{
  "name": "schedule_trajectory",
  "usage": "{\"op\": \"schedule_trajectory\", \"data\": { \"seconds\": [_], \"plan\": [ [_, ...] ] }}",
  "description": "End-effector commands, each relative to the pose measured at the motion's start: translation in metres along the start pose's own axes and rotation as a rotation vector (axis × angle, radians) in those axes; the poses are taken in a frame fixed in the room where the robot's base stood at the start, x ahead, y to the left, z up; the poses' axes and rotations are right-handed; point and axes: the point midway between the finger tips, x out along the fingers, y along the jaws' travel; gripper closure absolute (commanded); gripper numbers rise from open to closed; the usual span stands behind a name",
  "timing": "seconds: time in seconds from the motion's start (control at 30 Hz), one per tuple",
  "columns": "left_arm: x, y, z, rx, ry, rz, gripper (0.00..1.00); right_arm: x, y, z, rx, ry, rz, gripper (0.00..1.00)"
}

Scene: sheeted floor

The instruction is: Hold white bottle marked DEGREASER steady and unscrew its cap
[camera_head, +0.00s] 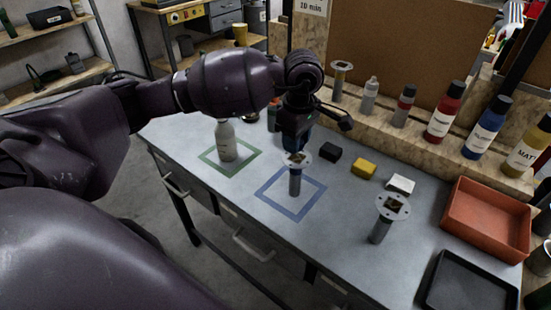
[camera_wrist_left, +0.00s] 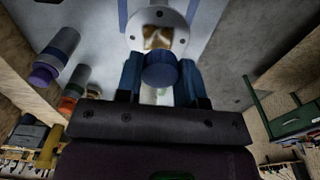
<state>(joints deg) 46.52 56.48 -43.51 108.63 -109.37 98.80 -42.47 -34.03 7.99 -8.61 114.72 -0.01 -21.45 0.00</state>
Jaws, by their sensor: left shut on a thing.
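A white bottle (camera_head: 227,143) stands upright inside the green square outline. Dark lettering shows on it, too small to read; my left arm covers its top, so I cannot tell whether it is capped. My left gripper (camera_head: 294,140) is to the right of the bottle and apart from it, just above and behind a flanged post (camera_head: 296,180). In the left wrist view, my left gripper (camera_wrist_left: 159,80) is shut on a small round blue cap (camera_wrist_left: 161,72). The post's pale flange (camera_wrist_left: 136,38) shows just beyond the cap. My right gripper is not in view.
The post stands in a blue square outline (camera_head: 273,207). Black (camera_head: 329,151), yellow (camera_head: 364,168) and white (camera_head: 400,185) blocks lie to the right. Capped bottles line the back ledge.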

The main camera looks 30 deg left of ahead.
Motion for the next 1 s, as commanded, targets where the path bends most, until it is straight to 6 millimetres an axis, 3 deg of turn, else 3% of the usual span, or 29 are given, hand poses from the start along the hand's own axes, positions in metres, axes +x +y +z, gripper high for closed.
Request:
{"op": "schedule_trajectory", "data": {
  "seconds": [1.0],
  "plan": [
    [-0.021, 0.043, -0.075, -1.987, -0.002, -0.013, 0.93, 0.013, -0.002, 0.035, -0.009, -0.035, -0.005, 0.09]
  ]
}}
